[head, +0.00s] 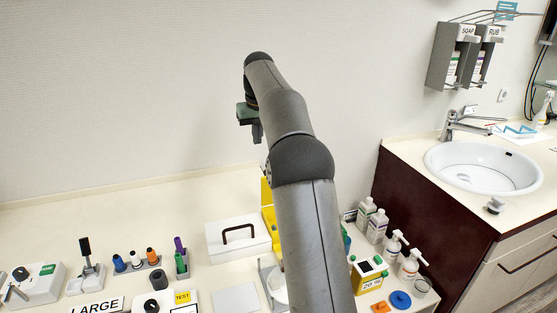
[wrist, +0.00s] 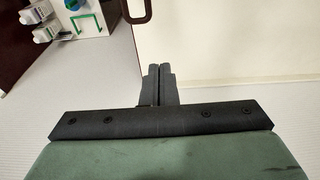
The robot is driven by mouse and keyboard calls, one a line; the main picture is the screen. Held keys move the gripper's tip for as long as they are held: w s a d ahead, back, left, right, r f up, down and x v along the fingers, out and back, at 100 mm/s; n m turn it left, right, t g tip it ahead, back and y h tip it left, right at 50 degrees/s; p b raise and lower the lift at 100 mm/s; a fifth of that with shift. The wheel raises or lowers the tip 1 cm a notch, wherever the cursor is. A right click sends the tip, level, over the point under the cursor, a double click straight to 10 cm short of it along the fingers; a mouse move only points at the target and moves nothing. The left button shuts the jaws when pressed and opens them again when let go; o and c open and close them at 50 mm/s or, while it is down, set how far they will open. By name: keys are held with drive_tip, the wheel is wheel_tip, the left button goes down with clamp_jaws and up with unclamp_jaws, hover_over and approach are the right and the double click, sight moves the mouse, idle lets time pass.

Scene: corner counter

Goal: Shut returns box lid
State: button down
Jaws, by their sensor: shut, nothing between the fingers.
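No label in view reads "returns". A white box (head: 228,248) with a dark brown handle (head: 239,232) on its flat top stands on the counter, left of my arm. I cannot tell for sure whether it is the returns box, or whether its top is fully down. A dark brown handle also shows at the top edge of the wrist view (wrist: 135,14). My gripper (head: 258,134) points down, high above the counter near the back wall, apart from the box. In the wrist view its dark fingers (wrist: 158,84) are together and empty.
A yellow upright piece (head: 266,191) stands right of the white box, partly behind my arm. Bottles (head: 377,226) and a yellow container (head: 367,274) stand further right. Marker holders (head: 139,262) stand left. A sink (head: 483,165) is at the right. The counter behind the box is clear.

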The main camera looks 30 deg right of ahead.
wheel_tip(320, 180, down, 9)
drive_tip(key=d, duration=0.2)
drive_tip(key=shift+s+d+f+b, duration=0.2)
drive_tip(key=shift+d+b, duration=0.2)
drive_tip(key=shift+b, duration=0.05)
idle(0.4)
